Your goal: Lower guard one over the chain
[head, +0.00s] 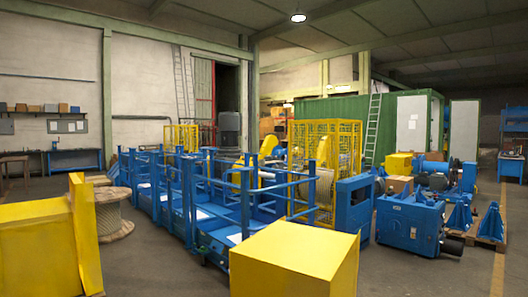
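I cannot tell which thing is guard one. A tall yellow mesh cage (337,160) stands behind the blue railed frames, right of centre, and a smaller yellow mesh cage (181,137) stands farther back to the left. A plain yellow box (295,262) is close in front at the bottom, and a large yellow panelled piece (40,240) is at the left edge. Yellow machine parts (262,150) show between the railings, partly hidden. I cannot make out a chain. My gripper is not in view.
Blue railed frames (205,215) fill the middle floor. A wooden cable reel (114,212) stands to their left. Blue machine units (410,222) and a loaded pallet (490,232) stand at the right. A green container (400,115) with a ladder (372,130) is behind. Some bare floor shows at left and right.

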